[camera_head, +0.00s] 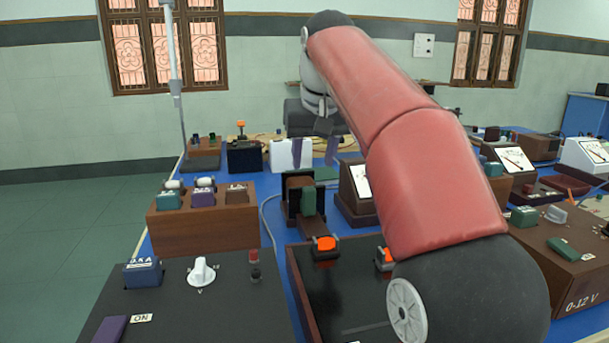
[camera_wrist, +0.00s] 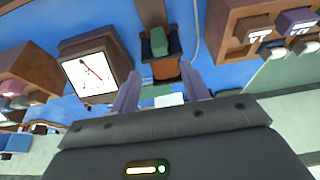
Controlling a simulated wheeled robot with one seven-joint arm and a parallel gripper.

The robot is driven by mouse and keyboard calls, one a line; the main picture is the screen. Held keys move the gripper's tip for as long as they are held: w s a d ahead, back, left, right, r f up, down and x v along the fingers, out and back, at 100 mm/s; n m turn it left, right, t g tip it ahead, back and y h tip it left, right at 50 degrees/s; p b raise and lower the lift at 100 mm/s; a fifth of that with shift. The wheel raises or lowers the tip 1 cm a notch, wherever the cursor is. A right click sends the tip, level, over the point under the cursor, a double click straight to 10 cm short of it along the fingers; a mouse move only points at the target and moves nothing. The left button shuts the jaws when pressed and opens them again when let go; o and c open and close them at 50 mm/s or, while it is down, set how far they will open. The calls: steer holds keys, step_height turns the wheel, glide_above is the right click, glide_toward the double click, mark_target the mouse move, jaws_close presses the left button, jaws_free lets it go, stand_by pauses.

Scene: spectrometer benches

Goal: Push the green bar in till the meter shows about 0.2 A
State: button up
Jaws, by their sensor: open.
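A green bar (camera_head: 309,201) stands at the front of a dark frame on a brown wooden slide, left of my arm. It also shows at the top of the wrist view (camera_wrist: 158,41). A meter with a white face (camera_head: 361,182) stands to its right, partly hidden by my arm. In the wrist view the meter (camera_wrist: 91,75) shows its needle, but the scale is too small to read. My gripper (camera_head: 314,158) is open and empty, above and behind the frame. Its two purple fingers (camera_wrist: 158,76) point towards the frame and appear apart from it.
A brown box with several terminals (camera_head: 205,218) stands left of the frame. A dark panel with a white knob (camera_head: 201,272) lies at the front left. A black tray (camera_head: 337,285) with orange-topped switches lies in front. More meters and boxes (camera_head: 508,165) crowd the right.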

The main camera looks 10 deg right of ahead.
mark_target(309, 189)
steer(key=b+x, duration=0.1)
steer(key=x, duration=0.6)
steer(key=shift+f, duration=0.25)
jaws_close()
